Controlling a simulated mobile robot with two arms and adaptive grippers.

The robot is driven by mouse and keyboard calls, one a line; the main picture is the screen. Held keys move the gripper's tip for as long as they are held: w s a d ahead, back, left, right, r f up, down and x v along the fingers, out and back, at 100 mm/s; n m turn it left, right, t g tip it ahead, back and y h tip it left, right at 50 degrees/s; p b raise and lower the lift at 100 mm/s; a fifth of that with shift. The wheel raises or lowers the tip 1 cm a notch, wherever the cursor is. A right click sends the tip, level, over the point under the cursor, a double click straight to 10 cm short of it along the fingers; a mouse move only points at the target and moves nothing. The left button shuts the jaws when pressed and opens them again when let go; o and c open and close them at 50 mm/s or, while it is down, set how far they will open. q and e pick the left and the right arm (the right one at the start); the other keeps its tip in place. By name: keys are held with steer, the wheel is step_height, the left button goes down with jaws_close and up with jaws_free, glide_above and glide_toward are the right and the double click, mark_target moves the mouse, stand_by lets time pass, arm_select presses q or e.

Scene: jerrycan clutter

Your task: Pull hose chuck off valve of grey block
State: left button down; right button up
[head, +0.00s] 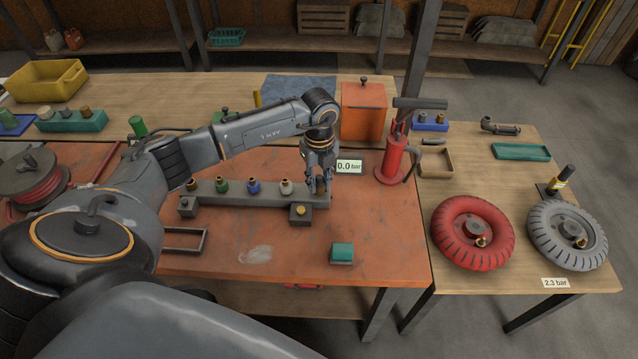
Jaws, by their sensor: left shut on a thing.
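A long grey block (240,201) lies across the orange-topped bench. A row of small fittings with brass, green, blue and whitish tops stands along it. A smaller grey block with a brass piece (301,211) sits at its front right. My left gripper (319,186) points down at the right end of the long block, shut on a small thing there. The fingers mostly hide that thing, so I cannot tell its shape, whether it is the hose chuck, or whether it sits on a valve. My right gripper is not in view.
A 0.0 bar sign (349,166) and a red pump (391,160) stand right of my gripper. A teal block (342,253) lies in front. A red hose reel (35,177) is at left; red (447,237) and grey (553,250) tyres are at right. The front bench middle is mostly clear.

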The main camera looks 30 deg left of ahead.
mark_target(319, 176)
arm_select(q)
steer(key=shift+r+p, duration=0.55)
steer(key=shift+r, duration=0.15)
stand_by(0.8)
steer(key=shift+r+p, duration=1.45)
steer(key=shift+r, duration=0.5)
